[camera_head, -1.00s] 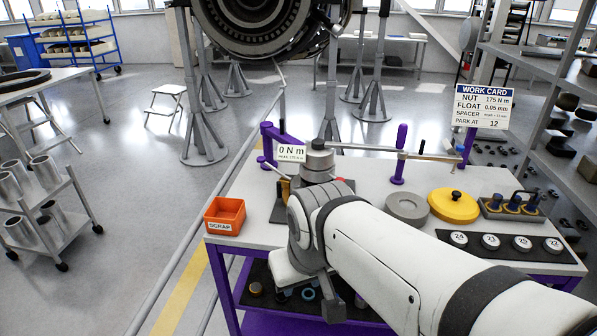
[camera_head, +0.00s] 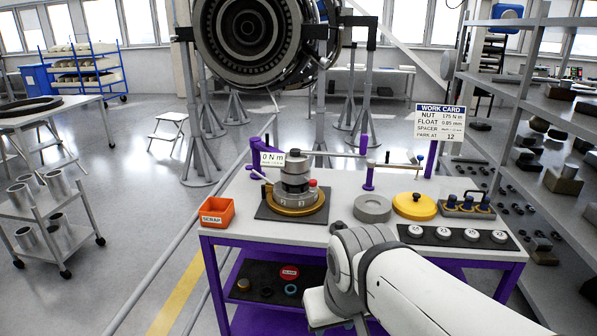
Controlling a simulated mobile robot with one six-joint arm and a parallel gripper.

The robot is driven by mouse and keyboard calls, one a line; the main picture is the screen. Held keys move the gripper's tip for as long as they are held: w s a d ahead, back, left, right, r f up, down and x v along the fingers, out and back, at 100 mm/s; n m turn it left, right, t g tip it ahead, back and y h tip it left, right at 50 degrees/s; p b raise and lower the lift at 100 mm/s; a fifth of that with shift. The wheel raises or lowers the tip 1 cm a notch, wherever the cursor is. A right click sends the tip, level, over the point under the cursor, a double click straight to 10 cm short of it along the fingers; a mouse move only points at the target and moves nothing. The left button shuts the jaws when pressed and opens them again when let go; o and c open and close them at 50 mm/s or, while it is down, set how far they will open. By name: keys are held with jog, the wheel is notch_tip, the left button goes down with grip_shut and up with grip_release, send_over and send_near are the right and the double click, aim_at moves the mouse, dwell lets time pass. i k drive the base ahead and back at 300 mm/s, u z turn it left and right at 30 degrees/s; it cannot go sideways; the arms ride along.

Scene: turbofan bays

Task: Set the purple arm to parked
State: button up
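A purple upright post (camera_head: 368,172) stands at the back of the purple-framed bench (camera_head: 240,237). A second thin bar (camera_head: 400,165) extends to the right from the post. I cannot tell which of these parts is the arm to be parked, and I read no parked mark. My gripper (camera_head: 335,318) is low in front of the bench, apart from the post. Its fingers are mostly hidden, so its opening cannot be told.
A work card (camera_head: 440,122) reads "PARK AT 12". On the bench are an orange scrap bin (camera_head: 217,212), a grey ring (camera_head: 372,208), a yellow disc (camera_head: 414,206) and several numbered white discs (camera_head: 443,233). Shelving (camera_head: 540,130) stands close on the right.

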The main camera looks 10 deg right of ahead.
aim_at(271, 157)
jog(key=z, duration=0.15)
jog(key=i, duration=1)
jog(key=z, duration=0.1)
